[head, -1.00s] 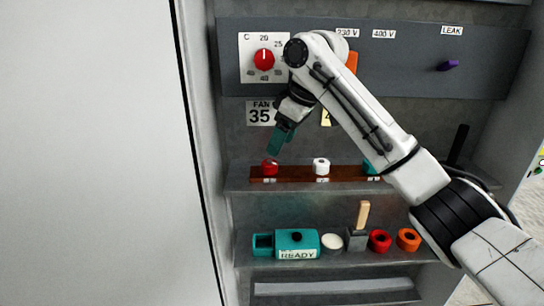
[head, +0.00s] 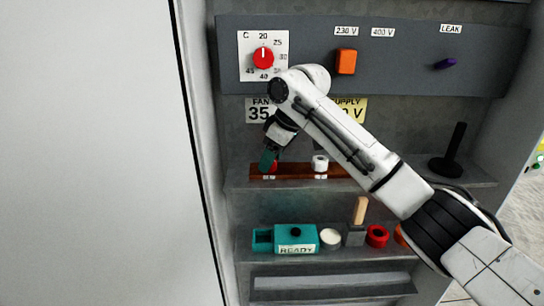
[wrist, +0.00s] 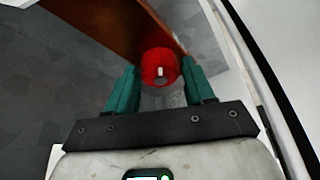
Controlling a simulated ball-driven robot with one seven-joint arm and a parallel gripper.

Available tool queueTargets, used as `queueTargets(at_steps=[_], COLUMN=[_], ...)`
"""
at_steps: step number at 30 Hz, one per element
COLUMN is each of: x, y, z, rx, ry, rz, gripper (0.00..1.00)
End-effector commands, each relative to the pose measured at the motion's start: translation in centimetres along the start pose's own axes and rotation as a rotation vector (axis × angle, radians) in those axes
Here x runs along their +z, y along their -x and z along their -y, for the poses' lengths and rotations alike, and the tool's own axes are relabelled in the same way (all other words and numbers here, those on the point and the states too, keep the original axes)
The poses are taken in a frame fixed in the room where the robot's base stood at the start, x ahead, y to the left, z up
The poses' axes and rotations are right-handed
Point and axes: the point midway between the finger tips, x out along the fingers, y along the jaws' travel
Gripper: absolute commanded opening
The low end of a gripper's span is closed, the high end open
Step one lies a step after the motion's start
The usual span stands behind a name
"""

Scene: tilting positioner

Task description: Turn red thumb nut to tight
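The red thumb nut (wrist: 160,66) sits at the end of a brown wooden strip (wrist: 108,30), with a small white mark on its face. In the wrist view my gripper (wrist: 162,80) is open, its two teal fingers on either side of the nut's near part. Gaps seem to show between nut and fingers; I cannot tell whether either touches. In the head view the gripper (head: 268,160) is down at the strip's left end and hides most of the red nut (head: 274,167). A white nut (head: 320,163) stands farther right on the strip.
The lower shelf holds a teal box (head: 297,238) labelled READY, a brush (head: 357,225) and a red ring (head: 377,236). A black post (head: 453,150) stands at right.

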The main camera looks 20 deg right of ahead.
Motion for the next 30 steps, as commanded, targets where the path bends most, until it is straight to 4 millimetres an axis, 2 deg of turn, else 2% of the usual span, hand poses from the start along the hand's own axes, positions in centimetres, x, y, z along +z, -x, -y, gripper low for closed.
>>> queueTargets(at_steps=[1, 12, 22, 30], x=[-0.01, -0.01, -0.09, -0.17], y=[0.02, 0.04, 0.12, 0.19], z=[0.00, 0.00, 0.11, 0.35], rx=[0.000, 0.000, 0.020, 0.087], ry=[0.000, 0.000, -0.050, -0.217], rz=[0.000, 0.000, 0.000, 0.001], gripper=[0.48, 0.14, 0.14, 0.14])
